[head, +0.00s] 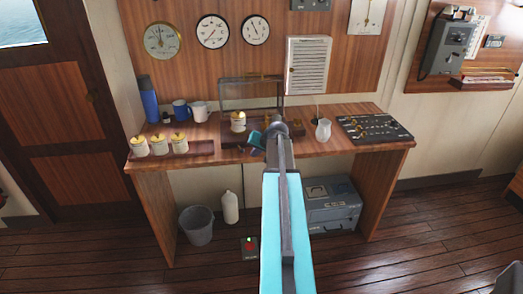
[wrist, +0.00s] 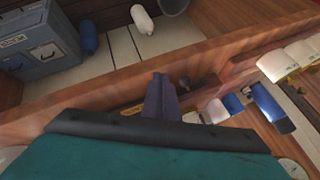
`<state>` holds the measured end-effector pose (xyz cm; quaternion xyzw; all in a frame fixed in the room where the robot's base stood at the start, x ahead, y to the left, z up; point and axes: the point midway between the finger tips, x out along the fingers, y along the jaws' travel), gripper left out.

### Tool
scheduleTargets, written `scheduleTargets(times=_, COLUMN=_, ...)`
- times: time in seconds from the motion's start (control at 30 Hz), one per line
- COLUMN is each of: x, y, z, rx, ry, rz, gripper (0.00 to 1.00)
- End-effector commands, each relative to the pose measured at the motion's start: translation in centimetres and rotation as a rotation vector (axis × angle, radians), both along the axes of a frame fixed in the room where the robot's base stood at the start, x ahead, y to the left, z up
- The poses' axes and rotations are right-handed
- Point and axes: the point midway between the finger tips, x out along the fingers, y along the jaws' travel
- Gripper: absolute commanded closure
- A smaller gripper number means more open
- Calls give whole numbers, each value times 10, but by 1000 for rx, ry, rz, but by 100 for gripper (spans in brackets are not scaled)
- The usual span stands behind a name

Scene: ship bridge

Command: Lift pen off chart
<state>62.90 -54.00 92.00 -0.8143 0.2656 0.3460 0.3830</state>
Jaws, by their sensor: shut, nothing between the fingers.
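I cannot make out a pen or a chart in either view. My arm reaches over the wooden desk (head: 220,148), and my gripper (head: 256,140) is at the desk's middle, by the front of a dark wooden case. The arm hides part of the desk and case. In the wrist view the gripper's dark fingers (wrist: 160,92) are together and hold nothing, near the desk's front edge. Whether they touch the desk I cannot tell.
Behind are a blue flask (head: 149,98), blue mug (head: 181,110) and white mug (head: 200,110).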

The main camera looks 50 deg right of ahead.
Motion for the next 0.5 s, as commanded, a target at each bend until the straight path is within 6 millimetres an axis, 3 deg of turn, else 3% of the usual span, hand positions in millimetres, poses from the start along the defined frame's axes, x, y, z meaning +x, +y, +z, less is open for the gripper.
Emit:
scheduleTargets(times=0.2, x=18, y=8, z=5, rx=1, ry=1, rz=0, gripper=100)
scheduleTargets(times=0.5, x=21, y=10, z=5, rx=1, ry=0, rz=-1, gripper=100)
